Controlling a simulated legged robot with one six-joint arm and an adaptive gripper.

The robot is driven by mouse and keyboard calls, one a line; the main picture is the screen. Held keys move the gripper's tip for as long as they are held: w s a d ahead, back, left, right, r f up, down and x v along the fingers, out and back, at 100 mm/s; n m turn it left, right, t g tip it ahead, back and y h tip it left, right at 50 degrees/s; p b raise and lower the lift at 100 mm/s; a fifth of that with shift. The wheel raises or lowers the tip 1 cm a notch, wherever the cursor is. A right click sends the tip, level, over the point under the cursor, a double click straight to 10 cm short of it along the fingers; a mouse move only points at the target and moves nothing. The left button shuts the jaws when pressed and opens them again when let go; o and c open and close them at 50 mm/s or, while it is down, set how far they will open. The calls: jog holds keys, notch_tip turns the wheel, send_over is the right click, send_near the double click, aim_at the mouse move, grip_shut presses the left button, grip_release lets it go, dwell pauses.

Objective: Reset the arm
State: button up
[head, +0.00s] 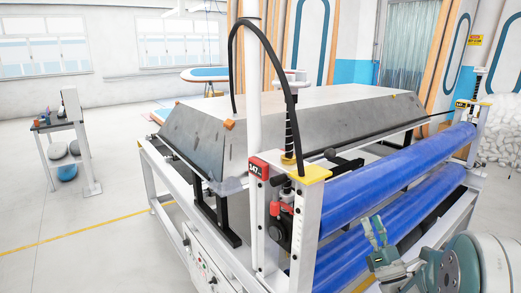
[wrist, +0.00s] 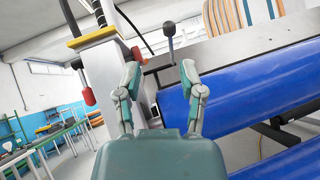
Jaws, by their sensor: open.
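My gripper (head: 377,232) is at the lower right of the head view, in front of the blue rollers. In the wrist view its two green and grey fingers (wrist: 158,82) stand apart with nothing between them. It is open and empty. My arm's last links show at the lower right corner of the head view. Beyond the fingers, the wrist view shows a lever with a dark knob (wrist: 169,30) and a red handle (wrist: 136,54) on the machine's white post (wrist: 110,80). I cannot tell how far the fingers are from them.
A large machine with a grey sloped table (head: 200,135) fills the middle. Two blue rollers (head: 375,190) run along its right side, and show in the wrist view (wrist: 260,85). A yellow-topped post (head: 312,173) stands left of my gripper. Open floor (head: 60,215) lies at left, by a small stand (head: 85,150).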

jog(key=s+a+f+m+g+h, duration=0.1)
jog(key=s+a+m+g+h, duration=0.1)
jog(key=s+m+g, duration=0.4)
jog(key=s+a+f+m+g+h, duration=0.2)
jog(key=s+a+m+g, duration=0.3)
jog(key=s+m, duration=0.6)
jog(key=s+a+f+m+g+h, duration=0.2)
jog(key=s+m+g, duration=0.6)
jog(key=m, duration=1)
jog(key=shift+s+a+f+h, duration=0.25)
jog(key=shift+s+a+h, duration=0.15)
jog(key=shift+a+h, duration=0.5)
jog(key=shift+d, duration=0.15)
